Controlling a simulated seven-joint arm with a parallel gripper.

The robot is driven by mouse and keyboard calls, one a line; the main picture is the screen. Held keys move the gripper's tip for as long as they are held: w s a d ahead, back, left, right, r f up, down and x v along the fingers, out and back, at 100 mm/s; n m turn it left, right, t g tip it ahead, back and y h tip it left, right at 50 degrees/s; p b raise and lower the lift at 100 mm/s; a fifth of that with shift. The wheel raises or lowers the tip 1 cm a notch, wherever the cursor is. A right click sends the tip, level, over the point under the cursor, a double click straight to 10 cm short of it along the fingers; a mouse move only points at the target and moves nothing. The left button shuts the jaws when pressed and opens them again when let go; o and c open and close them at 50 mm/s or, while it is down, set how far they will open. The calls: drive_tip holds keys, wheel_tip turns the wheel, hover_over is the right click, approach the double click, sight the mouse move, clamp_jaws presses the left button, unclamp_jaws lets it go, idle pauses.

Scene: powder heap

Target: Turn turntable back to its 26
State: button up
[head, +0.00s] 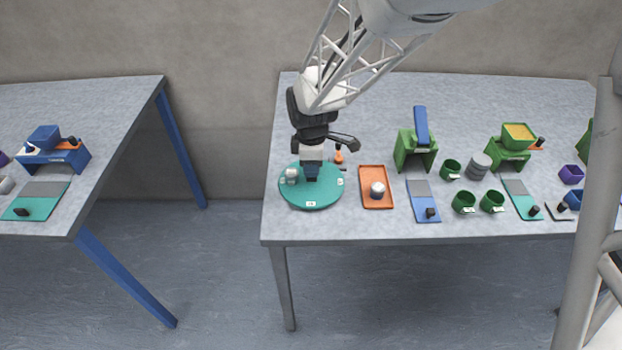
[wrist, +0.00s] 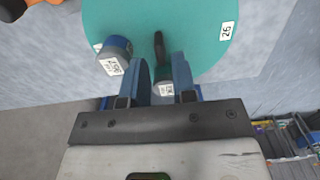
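The teal round turntable (head: 328,196) stands at the left front of the right-hand table, with white labels on it. In the wrist view the turntable (wrist: 205,30) shows a label reading 26 (wrist: 227,31) near its rim at right. A blue-grey jar with a white label (wrist: 115,55) stands on it; it also shows in the head view (head: 292,175). My gripper (head: 311,176) points down over the turntable. In the wrist view its two blue fingers (wrist: 161,65) are apart, on either side of a dark upright peg (wrist: 159,47) and a small labelled piece (wrist: 163,90). Contact cannot be told.
An orange piece (head: 339,157) sits just behind the turntable. An orange tray (head: 368,199) holding a small jar (head: 377,190) is close on its right. Farther right are a blue-grey board (head: 421,201), green stands (head: 415,152) and several green cups (head: 463,202). The back of the table is clear.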

drive_tip(key=shift+r, duration=2.8)
drive_tip(key=shift+r, duration=0.1)
drive_tip(key=shift+s+d+r, duration=0.2)
drive_tip(key=shift+d, duration=0.1)
drive_tip(key=s+d+r+m+t, duration=0.1)
drive_tip(key=s+d+r+m, duration=0.3)
drive_tip(key=s, duration=0.4)
drive_tip(key=s+d+r+m, duration=0.4)
drive_tip(key=s+d+m, duration=0.3)
drive_tip(key=s+m, duration=0.1)
drive_tip(key=s+d+r+m+t, duration=0.1)
drive_tip(key=s+d+r+m, duration=0.4)
drive_tip(key=s, duration=0.3)
drive_tip(key=shift+s+d+m+t, duration=0.2)
drive_tip(key=shift+d+m+t, duration=0.15)
drive_tip(key=shift+d, duration=0.3)
drive_tip(key=shift+r, duration=0.1)
